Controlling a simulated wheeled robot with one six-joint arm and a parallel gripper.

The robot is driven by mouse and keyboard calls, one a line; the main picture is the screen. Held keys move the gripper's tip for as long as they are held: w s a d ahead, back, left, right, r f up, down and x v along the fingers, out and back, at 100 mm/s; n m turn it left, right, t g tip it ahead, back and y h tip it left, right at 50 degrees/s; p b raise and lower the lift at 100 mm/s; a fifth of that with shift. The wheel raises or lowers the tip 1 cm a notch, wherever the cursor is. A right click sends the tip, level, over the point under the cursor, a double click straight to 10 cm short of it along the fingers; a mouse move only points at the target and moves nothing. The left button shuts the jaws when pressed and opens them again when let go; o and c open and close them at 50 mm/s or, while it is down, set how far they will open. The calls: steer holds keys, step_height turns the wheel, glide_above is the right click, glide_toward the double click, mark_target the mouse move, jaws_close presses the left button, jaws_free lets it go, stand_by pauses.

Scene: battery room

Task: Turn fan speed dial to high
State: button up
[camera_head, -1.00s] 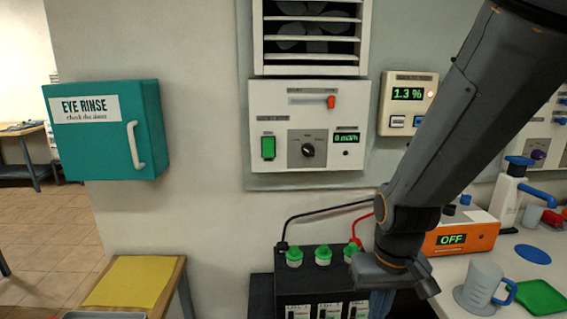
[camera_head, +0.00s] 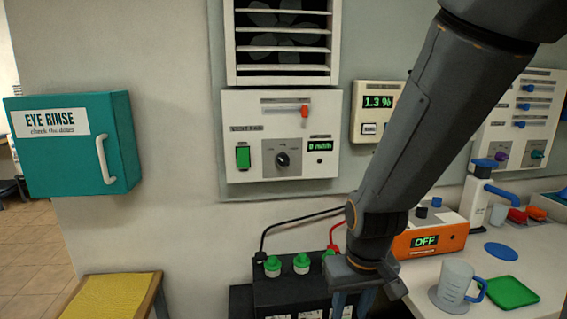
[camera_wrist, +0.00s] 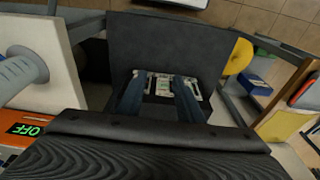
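The fan speed dial (camera_head: 282,159) is a black round knob on a grey plate in the white vent fan panel (camera_head: 235,106), below the louvred vent. A green rocker switch (camera_head: 243,157) is left of the dial, and a small display reading 0 m3/h (camera_head: 319,146) is right of it. An orange-red slider (camera_head: 304,111) sits above. My gripper (camera_head: 352,300) hangs low, below and right of the panel, apart from the dial. In the wrist view its two blue-grey fingers (camera_wrist: 159,98) are spread apart with nothing between them.
A black battery box (camera_head: 290,290) with green caps and black and red cables stands below the panel. An orange unit reading OFF (camera_head: 425,241), a cup (camera_head: 455,282) and a green tray (camera_head: 513,292) are on the right bench. A teal eye rinse cabinet (camera_head: 75,160) hangs left.

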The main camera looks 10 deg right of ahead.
steer(key=o, duration=0.3)
steer(key=w+r+t, duration=0.1)
steer(key=w, duration=0.3)
steer(key=w+a+r+n+t+p, duration=0.1)
steer(key=w+t, duration=0.1)
steer(key=w, duration=0.2)
steer(key=w+a+r+t, duration=0.1)
steer(key=w+t, duration=0.1)
steer(key=w, duration=0.2)
steer(key=shift+a+r+p, duration=0.1)
steer(key=shift+a+p, duration=0.05)
steer(key=shift+p, duration=0.2)
steer(key=shift+o, duration=0.2)
steer(key=n+t+y+p, duration=0.2)
steer(key=n+t+p, duration=0.15)
steer(key=t, duration=0.75)
glide_toward(285, 161)
steer(key=w, duration=0.1)
steer(key=w+p, duration=0.1)
steer(key=w, duration=0.1)
steer(key=w+p, duration=0.1)
steer(key=w, duration=0.2)
steer(key=w+a, duration=0.1)
steer(key=w, duration=0.1)
steer(key=shift+w+p, duration=0.35)
steer(key=shift+p, duration=0.05)
steer(key=c, duration=1)
steer(key=shift+c, duration=0.2)
